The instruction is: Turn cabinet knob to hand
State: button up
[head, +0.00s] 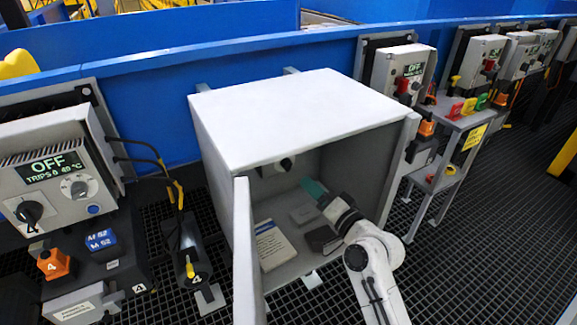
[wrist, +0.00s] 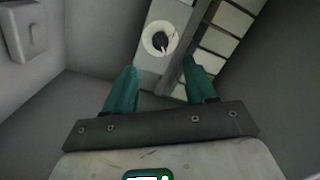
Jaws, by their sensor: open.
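The grey cabinet (head: 300,105) stands with its door (head: 243,250) swung open at the left. Inside, a dark knob (head: 286,164) on a pale round plate sits at the back. In the wrist view the knob (wrist: 160,41) shows in a white ring on a light panel, just beyond the fingertips and roughly centred between them. My gripper (head: 313,187) reaches into the cabinet from the front right, its teal fingers below and right of the knob in the head view. In the wrist view my gripper (wrist: 160,66) is open and empty, apart from the knob.
In the wrist view a strip of pale labelled cells (wrist: 220,40) lies right of the knob.

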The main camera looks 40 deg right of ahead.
aim_at(291, 168)
jog(key=w, duration=0.3)
jog(key=w+d, duration=0.1)
jog(key=w, duration=0.2)
jog(key=w+d, duration=0.1)
jog(key=w, duration=0.2)
jog(key=shift+w, duration=0.35)
jog(key=shift+c, duration=0.2)
grip_shut()
